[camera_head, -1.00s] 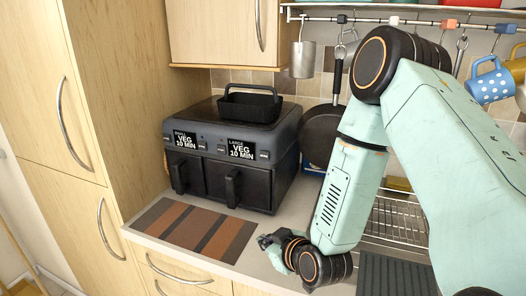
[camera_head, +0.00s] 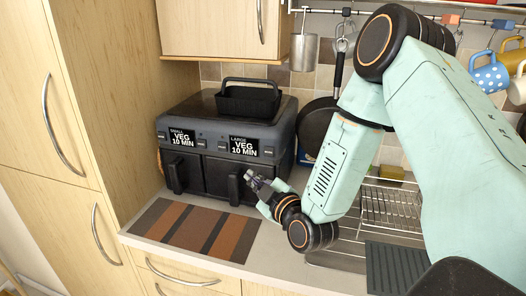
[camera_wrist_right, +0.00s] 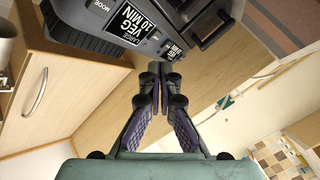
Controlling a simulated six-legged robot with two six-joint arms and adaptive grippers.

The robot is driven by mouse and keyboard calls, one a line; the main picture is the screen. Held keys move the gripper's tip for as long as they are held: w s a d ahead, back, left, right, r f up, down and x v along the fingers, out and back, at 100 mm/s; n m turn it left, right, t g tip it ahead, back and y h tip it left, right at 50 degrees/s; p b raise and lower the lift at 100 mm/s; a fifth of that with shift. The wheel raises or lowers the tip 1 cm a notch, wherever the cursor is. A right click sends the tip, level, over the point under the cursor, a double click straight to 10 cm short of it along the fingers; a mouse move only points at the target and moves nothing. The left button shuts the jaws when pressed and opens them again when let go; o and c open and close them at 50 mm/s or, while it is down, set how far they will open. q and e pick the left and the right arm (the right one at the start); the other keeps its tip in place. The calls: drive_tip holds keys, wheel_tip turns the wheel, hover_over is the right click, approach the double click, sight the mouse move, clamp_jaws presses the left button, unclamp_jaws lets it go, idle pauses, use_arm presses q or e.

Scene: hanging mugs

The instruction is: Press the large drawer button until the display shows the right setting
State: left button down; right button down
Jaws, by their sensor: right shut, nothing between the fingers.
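The black two-drawer air fryer (camera_head: 278,150) stands on the counter. Its large-drawer display (camera_head: 243,147) reads "LARGE VEG 10 MIN", and its small-drawer display (camera_head: 183,139) reads "SMALL VEG 10 MIN". In the right wrist view, the large display (camera_wrist_right: 124,24) appears tilted, with a "MODE" marking (camera_wrist_right: 101,5) beside it. My right gripper (camera_head: 250,179) is shut and empty, in front of the large drawer and below its display. Its closed fingers (camera_wrist_right: 160,72) show apart from the panel in the wrist view. My left gripper is out of view.
A black tray (camera_head: 249,101) sits on top of the fryer. A striped mat (camera_head: 194,226) lies in front. A dark pan (camera_head: 316,133) and metal cup (camera_head: 304,52) hang right of the fryer. A dish rack (camera_head: 393,206) stands at the right.

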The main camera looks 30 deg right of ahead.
sight(269, 152)
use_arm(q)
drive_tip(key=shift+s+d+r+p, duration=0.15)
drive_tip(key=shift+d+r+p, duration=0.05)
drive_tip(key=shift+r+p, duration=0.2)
use_arm(e)
drive_tip(key=w+d, duration=0.5)
drive_tip(key=d, duration=0.2)
drive_tip(key=shift+w+d+r+n, duration=0.2)
drive_tip(key=shift+n, duration=0.2)
idle(0.5)
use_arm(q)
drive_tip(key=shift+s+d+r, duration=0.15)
use_arm(e)
drive_tip(key=shift+s+d, duration=0.15)
drive_tip(key=shift+d, duration=0.1)
drive_tip(key=shift+a, duration=0.2)
drive_tip(key=shift+d, duration=0.15)
